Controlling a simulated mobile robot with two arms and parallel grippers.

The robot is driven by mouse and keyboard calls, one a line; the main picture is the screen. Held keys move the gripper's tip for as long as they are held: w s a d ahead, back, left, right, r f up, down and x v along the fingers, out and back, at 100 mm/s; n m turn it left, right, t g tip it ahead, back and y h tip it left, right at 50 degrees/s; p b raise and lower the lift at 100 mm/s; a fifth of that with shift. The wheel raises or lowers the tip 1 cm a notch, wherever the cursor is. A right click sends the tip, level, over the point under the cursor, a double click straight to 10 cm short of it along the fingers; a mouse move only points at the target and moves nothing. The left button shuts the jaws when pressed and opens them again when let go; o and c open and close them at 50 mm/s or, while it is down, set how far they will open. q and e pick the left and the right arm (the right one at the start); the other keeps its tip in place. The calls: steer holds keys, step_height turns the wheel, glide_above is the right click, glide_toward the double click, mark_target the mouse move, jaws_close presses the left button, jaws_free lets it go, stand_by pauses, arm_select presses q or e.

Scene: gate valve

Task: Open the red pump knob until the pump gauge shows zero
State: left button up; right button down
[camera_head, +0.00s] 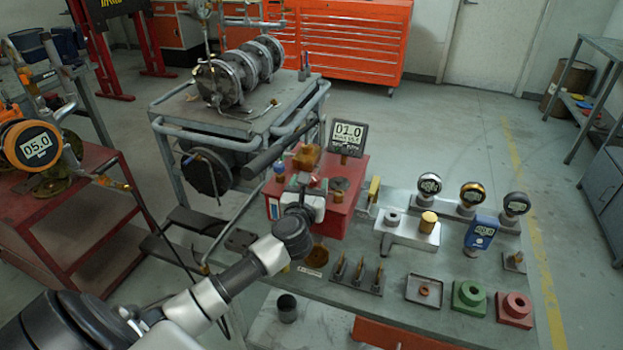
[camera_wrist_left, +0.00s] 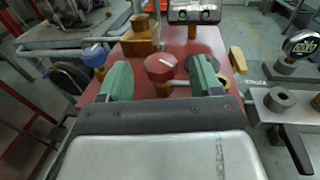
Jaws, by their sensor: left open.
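The red pump box (camera_head: 340,222) stands on the workbench with a dark gauge (camera_head: 348,136) on top that reads 01.0. My left gripper (camera_head: 304,186) is open above the box. In the left wrist view its green finger pads stand left and right of the knob, with a gap visible on each side; contact is not visible. Only the gauge's lower edge (camera_wrist_left: 195,14) shows there. My right gripper is not in view.
A blue knob (camera_wrist_left: 95,57) and a brass block (camera_wrist_left: 141,34) sit close by on the box. A yellow-handled valve (camera_head: 374,189) is to its right. Round gauges (camera_head: 429,185), a blue meter (camera_head: 481,232) and green and red blocks occupy the bench further right.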

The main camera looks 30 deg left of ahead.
arm_select(q)
steer(key=shift+x, duration=1.25)
steer(key=c, duration=0.9)
